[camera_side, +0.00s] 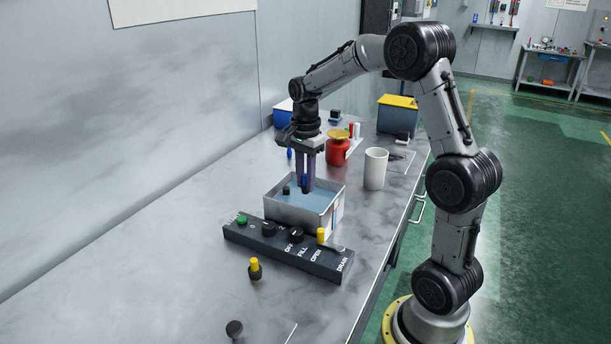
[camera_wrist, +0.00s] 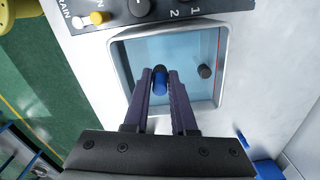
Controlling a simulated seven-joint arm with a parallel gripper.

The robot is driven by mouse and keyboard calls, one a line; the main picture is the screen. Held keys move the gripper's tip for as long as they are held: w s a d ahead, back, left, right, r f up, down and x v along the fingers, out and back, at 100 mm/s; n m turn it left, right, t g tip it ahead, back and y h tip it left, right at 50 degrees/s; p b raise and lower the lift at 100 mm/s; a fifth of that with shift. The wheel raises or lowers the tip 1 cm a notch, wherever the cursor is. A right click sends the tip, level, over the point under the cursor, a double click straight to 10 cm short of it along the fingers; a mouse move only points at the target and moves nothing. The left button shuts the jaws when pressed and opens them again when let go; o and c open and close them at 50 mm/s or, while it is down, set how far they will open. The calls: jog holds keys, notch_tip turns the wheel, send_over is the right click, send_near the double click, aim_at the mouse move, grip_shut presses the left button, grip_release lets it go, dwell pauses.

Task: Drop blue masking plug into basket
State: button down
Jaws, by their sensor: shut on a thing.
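My gripper (camera_side: 306,186) is shut on a blue masking plug (camera_wrist: 160,84). The plug has a dark end and sits between the fingertips in the wrist view. In the side view the fingers point down over an open rectangular container (camera_side: 322,228) with pale walls and a light blue inside. This container is the most basket-like thing here; I cannot tell whether it is the named basket. It also shows in the wrist view (camera_wrist: 117,62). The held plug is over its inside; its exact height is unclear.
A dark knob-like piece (camera_wrist: 205,71) is inside the container. A black control panel (camera_side: 262,245) lies in front. A white cup (camera_side: 375,169), a red can (camera_side: 338,152), a blue box (camera_side: 283,113) and a yellow-topped box (camera_side: 398,116) stand around. The left bench is mostly clear.

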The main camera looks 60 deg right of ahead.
aim_at(305, 175)
jog(key=shift+f, duration=0.1)
jog(key=c, duration=0.6)
grip_release()
jog(key=shift+c, duration=0.2)
notch_tip(305, 175, up, 14)
